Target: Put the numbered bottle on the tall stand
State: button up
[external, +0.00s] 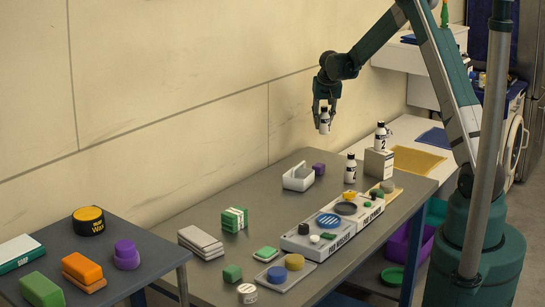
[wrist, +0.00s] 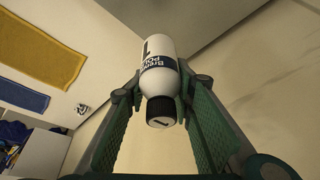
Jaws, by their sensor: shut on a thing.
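My gripper (external: 325,108) is shut on a white bottle (external: 325,124) with a dark label and holds it high above the table, near the wall. In the wrist view, the bottle (wrist: 160,82) sits between the two green fingers; its label and black cap each show a 1. A pale box-shaped block (external: 378,163), apparently the tall stand, is on the table's right part. A second bottle (external: 381,136), marked 2, appears to stand on its top. A third bottle (external: 350,170) stands upright left of the block; its number is too small to read.
A white open tray (external: 298,178) and a purple piece (external: 319,169) lie below my gripper. A long board (external: 315,240) with round pads runs along the table's front. Yellow (external: 416,161) and blue (external: 436,138) mats lie on the white counter behind.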

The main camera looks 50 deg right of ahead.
jog(key=w+a+r+n+y, duration=0.1)
jog(key=w+a+n, duration=0.15)
jog(key=a, duration=1.15)
jog(key=w+a+r+n+y, duration=0.15)
jog(key=w+a, duration=0.25)
jog(key=a, duration=1.1)
jog(key=s+a+r+n+t+y+p, duration=0.1)
jog(key=a+r+n, duration=0.25)
jog(key=a, duration=1.85)
jog(key=s+a+r+n+y, duration=0.15)
jog(key=a+n, duration=0.25)
jog(key=a, duration=1.8)
jog(key=s+a+r+n+p, duration=0.2)
jog(key=s+a+r, duration=0.2)
jog(key=a, duration=1.2)
jog(key=s+a+r+n+y+p, duration=0.1)
jog(key=s+a+r, duration=0.3)
jog(key=a, duration=1.2)
jog(key=s+a+r+n+g+y+p, duration=0.1)
jog(key=s+a+r+n+p, duration=0.2)
jog(key=s+a, duration=0.6)
jog(key=a+r+n, duration=0.1)
jog(key=a+r, duration=0.1)
jog(key=a, duration=0.5)
jog(key=shift+s+a, duration=0.15)
jog(key=shift+s, duration=0.1)
jog(key=shift+f, duration=0.1)
